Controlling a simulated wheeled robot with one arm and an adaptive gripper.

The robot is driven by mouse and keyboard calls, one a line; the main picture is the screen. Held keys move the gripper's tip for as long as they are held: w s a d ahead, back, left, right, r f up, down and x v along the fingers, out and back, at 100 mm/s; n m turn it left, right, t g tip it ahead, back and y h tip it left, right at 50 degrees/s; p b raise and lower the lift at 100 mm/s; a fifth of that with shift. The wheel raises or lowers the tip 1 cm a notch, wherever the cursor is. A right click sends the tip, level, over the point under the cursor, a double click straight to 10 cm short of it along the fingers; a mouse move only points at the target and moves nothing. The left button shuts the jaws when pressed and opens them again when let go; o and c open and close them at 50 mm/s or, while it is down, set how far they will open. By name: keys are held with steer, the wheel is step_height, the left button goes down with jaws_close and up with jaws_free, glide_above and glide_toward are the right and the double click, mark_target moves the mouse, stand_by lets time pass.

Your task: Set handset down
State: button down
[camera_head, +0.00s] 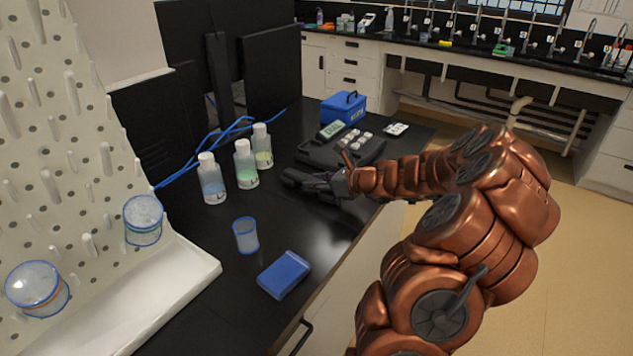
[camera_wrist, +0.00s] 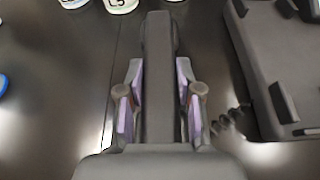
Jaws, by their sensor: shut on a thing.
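My gripper (camera_head: 322,183) is over the black bench top, to the right of the bottles. In the wrist view, my gripper (camera_wrist: 159,90) is shut on the dark grey handset (camera_wrist: 158,60), with a lilac-padded finger on each side. The handset is long and points away from the wrist. In the head view the handset (camera_head: 296,177) is a small dark shape at the gripper's tip, hard to tell from the bench. I cannot tell whether its underside touches the bench. A dark unit (camera_wrist: 262,60) lies to its right, with a coiled cord (camera_wrist: 230,120) at its near left edge.
Capped bottles (camera_head: 245,165) stand left of the gripper. A blue-rimmed cup (camera_head: 245,236) and a blue box (camera_head: 284,274) are nearer. A blue case (camera_head: 343,107) and a small display device (camera_head: 331,130) lie beyond. Bare bench lies between the cup and gripper.

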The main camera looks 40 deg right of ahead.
steer(key=shift+f, duration=0.2)
steer(key=c, duration=0.8)
jaws_free()
steer(key=shift+o, duration=0.2)
steer(key=shift+r, duration=0.1)
steer(key=shift+s+d+r, duration=0.1)
steer(key=b+v, duration=0.1)
steer(key=v, duration=1)
steer(key=shift+s+d+r, duration=0.1)
steer(key=shift+s+r, duration=0.05)
steer(key=shift+s, duration=0.2)
